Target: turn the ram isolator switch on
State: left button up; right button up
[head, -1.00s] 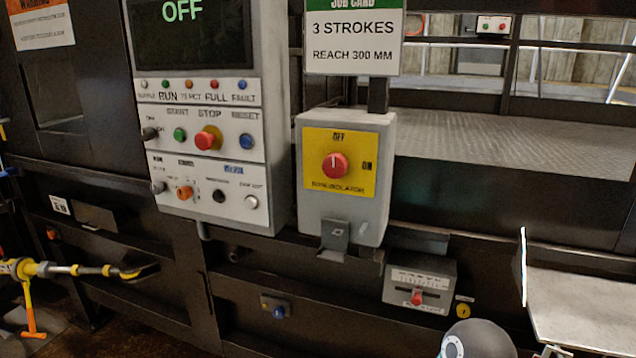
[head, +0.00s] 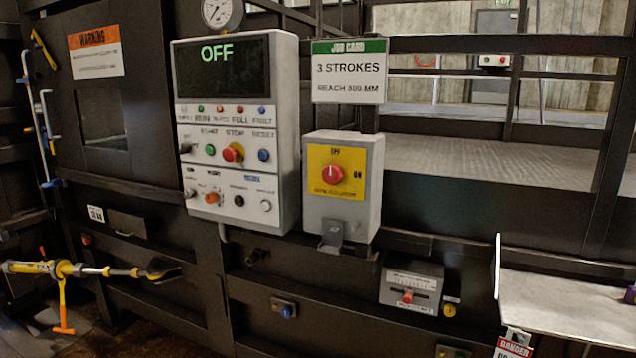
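The ram isolator switch is a red round knob (head: 332,175) on a yellow plate, on the front of a grey box (head: 371,205). Its white pointer mark stands upright, toward the OFF label at the top; the ON label is at the right of the plate. A metal hasp (head: 332,238) hangs below the box. The control panel (head: 284,150) to the left has a screen (head: 222,70) that reads OFF. Neither of my grippers shows in the head view.
A job card (head: 349,72) above the isolator reads 3 strokes, reach 300 mm. A slider box (head: 411,288) sits below right. A pale shelf (head: 570,310) juts out at the right. A yellow tool (head: 75,270) with an orange handle is at the left. Space before the isolator looks clear.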

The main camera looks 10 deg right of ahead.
aim_at(332, 174)
jog(key=z, duration=0.15)
jog(key=i, duration=0.9)
jog(key=u, duration=0.1)
